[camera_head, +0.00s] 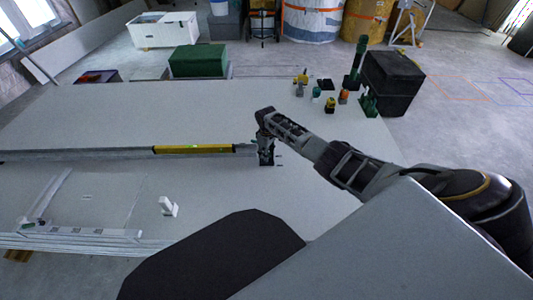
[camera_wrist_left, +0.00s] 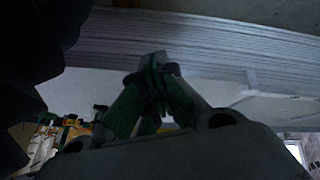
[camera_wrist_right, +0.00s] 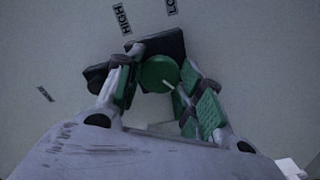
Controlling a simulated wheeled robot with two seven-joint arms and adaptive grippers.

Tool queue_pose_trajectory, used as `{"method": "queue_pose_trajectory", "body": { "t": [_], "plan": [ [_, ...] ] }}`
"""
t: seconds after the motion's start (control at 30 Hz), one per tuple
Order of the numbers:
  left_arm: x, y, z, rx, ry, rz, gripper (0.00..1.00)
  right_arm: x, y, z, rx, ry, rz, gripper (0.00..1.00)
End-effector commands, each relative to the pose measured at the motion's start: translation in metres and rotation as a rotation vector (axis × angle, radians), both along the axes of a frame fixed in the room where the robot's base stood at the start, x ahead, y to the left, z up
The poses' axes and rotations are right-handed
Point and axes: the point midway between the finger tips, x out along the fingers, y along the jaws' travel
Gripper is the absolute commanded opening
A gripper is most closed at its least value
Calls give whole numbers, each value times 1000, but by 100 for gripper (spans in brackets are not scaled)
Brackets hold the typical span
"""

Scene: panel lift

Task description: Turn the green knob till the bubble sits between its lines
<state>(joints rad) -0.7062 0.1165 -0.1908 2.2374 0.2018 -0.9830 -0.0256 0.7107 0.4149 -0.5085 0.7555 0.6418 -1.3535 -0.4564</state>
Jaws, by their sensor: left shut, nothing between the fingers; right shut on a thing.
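The green knob (camera_wrist_right: 158,72) is round, with a pale line on its face, and sits on a dark block (camera_wrist_right: 170,45) in the right wrist view. My right gripper (camera_wrist_right: 155,90) has its fingers on either side of the knob and is shut on it. In the head view my right gripper (camera_head: 266,148) hides the knob at the right end of a long grey rail (camera_head: 80,154). A yellow spirit level (camera_head: 195,149) lies along the rail with a small green vial; its bubble is too small to place. My left gripper (camera_wrist_left: 156,70) is shut and empty, outside the head view.
Labels HIGH (camera_wrist_right: 122,18) and LOW lie beyond the knob on the pale panel (camera_head: 100,115). A white block (camera_head: 168,206) stands at the front.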

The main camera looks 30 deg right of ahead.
Motion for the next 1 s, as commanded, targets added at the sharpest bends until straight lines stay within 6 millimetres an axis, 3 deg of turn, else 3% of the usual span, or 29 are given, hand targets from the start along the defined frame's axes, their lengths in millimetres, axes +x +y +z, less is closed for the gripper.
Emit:
{"method": "queue_pose_trajectory", "body": {
  "t": [0.37, 1.0],
  "plan": [
    [2, 2, 18, 18, 9, -10, 0, 0, 0, 1, 0, 0, 207, 14],
    [5, 4, 32, 35, 17, -19, 0, 1, 1, 1, 2, -1, 595, 14]
  ]
}}
